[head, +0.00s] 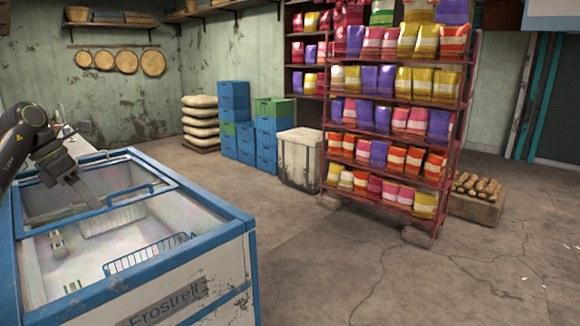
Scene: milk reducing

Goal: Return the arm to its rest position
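My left gripper (92,197) points down and to the right, over the freezer's top opening. Its fingers are small and pale against the freezer, so I cannot tell whether they are open or shut. I see nothing clearly held in it. My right gripper is not in this view.
Wire baskets (150,252) and small pale shapes, hard to make out, show inside the freezer. A red shelf rack (440,190) of colourful bags stands ahead, with a pale bin (300,158) and blue crates (233,103) to its left. The floor at right is open.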

